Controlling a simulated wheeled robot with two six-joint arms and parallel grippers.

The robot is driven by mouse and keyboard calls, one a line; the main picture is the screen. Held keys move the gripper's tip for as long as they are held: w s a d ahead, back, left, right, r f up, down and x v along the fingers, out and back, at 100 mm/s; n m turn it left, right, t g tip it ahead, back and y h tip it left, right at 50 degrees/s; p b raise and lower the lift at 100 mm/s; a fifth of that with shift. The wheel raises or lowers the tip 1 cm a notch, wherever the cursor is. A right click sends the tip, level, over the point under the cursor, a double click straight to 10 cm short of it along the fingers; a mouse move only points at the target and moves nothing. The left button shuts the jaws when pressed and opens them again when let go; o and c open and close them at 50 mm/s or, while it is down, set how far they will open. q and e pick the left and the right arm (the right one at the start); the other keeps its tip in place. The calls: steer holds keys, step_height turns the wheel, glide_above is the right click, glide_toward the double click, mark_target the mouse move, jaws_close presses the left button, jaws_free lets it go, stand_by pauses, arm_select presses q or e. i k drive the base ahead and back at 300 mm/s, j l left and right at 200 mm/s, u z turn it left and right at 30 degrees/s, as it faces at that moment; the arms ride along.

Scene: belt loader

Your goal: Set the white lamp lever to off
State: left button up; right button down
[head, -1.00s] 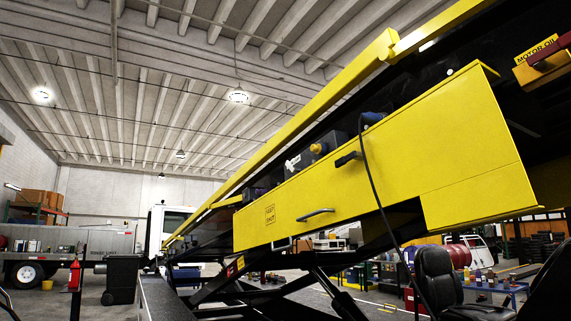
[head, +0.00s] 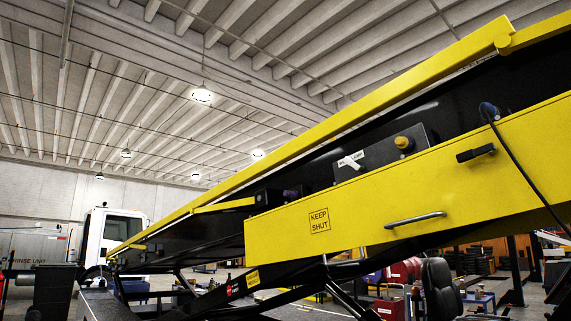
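A white lever (head: 350,161) shows on a dark grey box (head: 385,149) behind the top edge of the yellow side panel (head: 350,214) of the belt loader. It lies tilted across a white label whose lettering is partly covered and too small to read surely. I cannot tell from here which setting the lever is in. Neither of my grippers is in view.
The panel carries a "KEEP SHUT" label (head: 319,220), a metal handle (head: 415,219) and a black latch (head: 476,153). A black cable (head: 522,170) hangs at the right. A black seat (head: 440,288) stands below. A white truck (head: 110,235) is at the far left.

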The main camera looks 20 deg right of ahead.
mark_target(348, 161)
steer(key=i+u, duration=0.2)
steer(key=i, duration=0.8)
